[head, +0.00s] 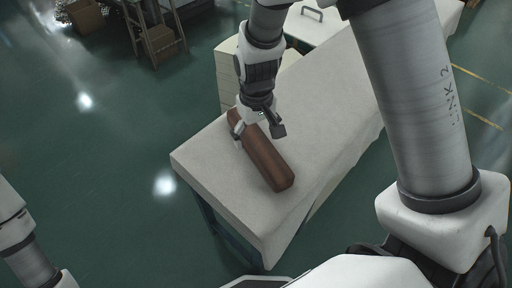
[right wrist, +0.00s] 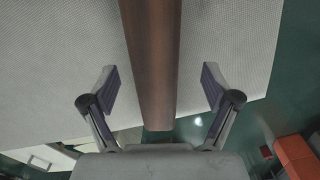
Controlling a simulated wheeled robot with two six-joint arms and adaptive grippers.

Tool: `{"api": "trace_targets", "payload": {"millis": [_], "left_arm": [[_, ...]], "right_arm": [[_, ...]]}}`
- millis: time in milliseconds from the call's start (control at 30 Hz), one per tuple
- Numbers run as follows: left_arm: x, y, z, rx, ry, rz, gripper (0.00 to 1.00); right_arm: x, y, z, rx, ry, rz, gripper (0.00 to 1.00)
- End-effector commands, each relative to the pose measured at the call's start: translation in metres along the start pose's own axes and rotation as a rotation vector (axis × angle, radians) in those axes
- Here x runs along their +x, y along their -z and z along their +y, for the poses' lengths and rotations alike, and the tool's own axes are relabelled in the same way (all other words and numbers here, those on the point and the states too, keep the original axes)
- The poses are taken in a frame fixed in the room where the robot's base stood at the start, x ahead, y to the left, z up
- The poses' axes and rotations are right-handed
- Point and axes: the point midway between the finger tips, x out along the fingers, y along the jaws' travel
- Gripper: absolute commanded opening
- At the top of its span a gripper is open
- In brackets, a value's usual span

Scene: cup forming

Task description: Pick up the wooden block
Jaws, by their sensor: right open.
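A long brown wooden block (head: 264,158) lies on the light-topped table (head: 197,158) in the head view. My right gripper (head: 259,132) is at the block's far end, with one finger on each side of it. In the right wrist view the block (right wrist: 151,60) runs between the two open fingers (right wrist: 162,90), with a gap on both sides. No contact shows there. My left arm shows at the lower left of the head view; its gripper is out of frame.
A pale cabinet (head: 229,75) stands against the table's far left side, and a white surface with a handle (head: 311,14) lies behind. Cardboard boxes (head: 158,40) stand on the green floor at the upper left. The table top around the block is clear.

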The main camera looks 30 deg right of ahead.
Motion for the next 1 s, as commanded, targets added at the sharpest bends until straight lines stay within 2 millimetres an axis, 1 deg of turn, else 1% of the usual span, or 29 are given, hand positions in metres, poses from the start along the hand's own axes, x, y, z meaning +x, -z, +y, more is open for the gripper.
{"api": "trace_targets", "payload": {"millis": [100,233,300,467,500,567,600,667,700,733,1000], "left_arm": [[0.010,0.000,0.000,0.000,0.000,0.001,0.62],[0.017,0.000,0.000,0.000,0.000,0.001,0.62],[0.017,0.000,0.000,0.000,0.000,0.001,0.62],[0.016,0.000,0.000,0.000,0.000,0.001,0.62],[0.016,0.000,0.000,0.000,0.000,0.001,0.62],[0.016,0.000,0.000,0.000,0.000,0.001,0.62],[0.016,0.000,0.000,0.000,0.000,0.001,0.62],[0.016,0.000,0.000,0.000,0.000,0.001,0.62],[0.016,0.000,0.000,0.000,0.000,0.001,0.62],[0.016,0.000,0.000,0.000,0.000,0.001,0.62],[0.015,0.000,0.000,0.000,0.000,0.001,0.62]], "right_arm": [[0.022,0.002,0.005,0.001,0.001,-0.002,0.88],[0.045,0.002,0.007,0.001,0.000,-0.003,0.88],[0.049,0.003,0.007,0.001,-0.001,0.000,0.88],[0.047,0.003,0.007,0.000,-0.001,0.001,0.88],[0.047,0.003,0.007,0.000,-0.001,0.001,0.80],[0.047,0.003,0.007,0.000,-0.001,0.001,0.59],[0.047,0.003,0.007,0.000,-0.001,0.001,0.45],[0.047,0.003,0.007,0.000,-0.001,0.001,0.24],[0.047,0.003,0.007,0.000,-0.001,0.000,0.10],[0.048,0.003,0.007,0.000,-0.001,0.000,0.00],[0.046,0.003,0.007,0.000,-0.001,0.001,0.00]]}}
